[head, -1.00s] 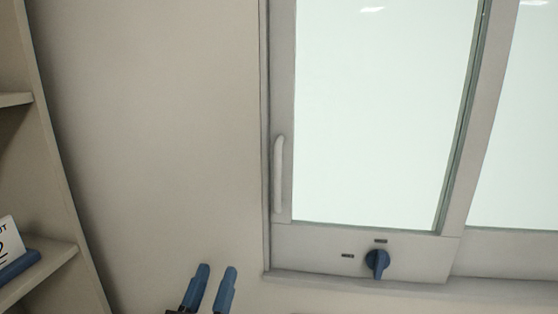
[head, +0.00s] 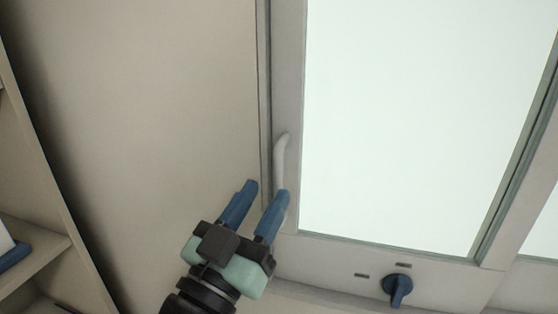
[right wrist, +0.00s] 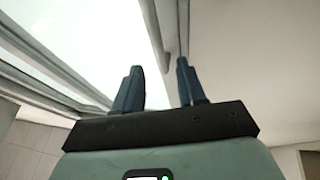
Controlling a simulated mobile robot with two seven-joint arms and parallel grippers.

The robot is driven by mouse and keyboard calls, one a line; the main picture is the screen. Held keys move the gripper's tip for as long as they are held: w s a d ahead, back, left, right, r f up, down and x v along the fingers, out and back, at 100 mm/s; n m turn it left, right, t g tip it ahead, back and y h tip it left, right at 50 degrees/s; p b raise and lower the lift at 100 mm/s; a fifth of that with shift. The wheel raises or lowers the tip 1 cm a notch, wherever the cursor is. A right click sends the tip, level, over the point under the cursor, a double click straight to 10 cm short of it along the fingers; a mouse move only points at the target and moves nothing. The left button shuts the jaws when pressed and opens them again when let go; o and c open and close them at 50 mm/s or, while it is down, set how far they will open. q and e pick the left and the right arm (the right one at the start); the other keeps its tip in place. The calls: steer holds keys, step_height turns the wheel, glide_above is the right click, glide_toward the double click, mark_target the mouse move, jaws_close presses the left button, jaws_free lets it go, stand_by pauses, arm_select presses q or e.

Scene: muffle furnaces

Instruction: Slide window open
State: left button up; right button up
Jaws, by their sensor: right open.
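The window (head: 400,120) has a pale frame and a bright pane. Its white vertical handle (head: 280,158) is on the left stile, and the lower part of the handle is hidden behind a finger of my right gripper. My right gripper (head: 266,187) is open, with its blue fingers pointing up near the handle's lower end. I cannot tell whether a finger touches the handle. In the right wrist view the open fingers (right wrist: 160,75) stand in front of the window frame's edge (right wrist: 165,40). My left gripper is out of view.
A blue knob (head: 397,288) sits on the lower window rail, pointing down. A beige shelf unit (head: 40,190) stands at the left. The plain wall (head: 150,120) between shelf and window is clear.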

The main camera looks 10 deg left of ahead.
mark_target(276, 176)
steer(key=p+x, duration=0.1)
steer(key=x, duration=0.5)
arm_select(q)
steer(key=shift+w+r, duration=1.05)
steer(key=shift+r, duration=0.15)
arm_select(e)
steer(key=shift+f, duration=0.1)
steer(key=shift+s, duration=0.1)
jaws_close()
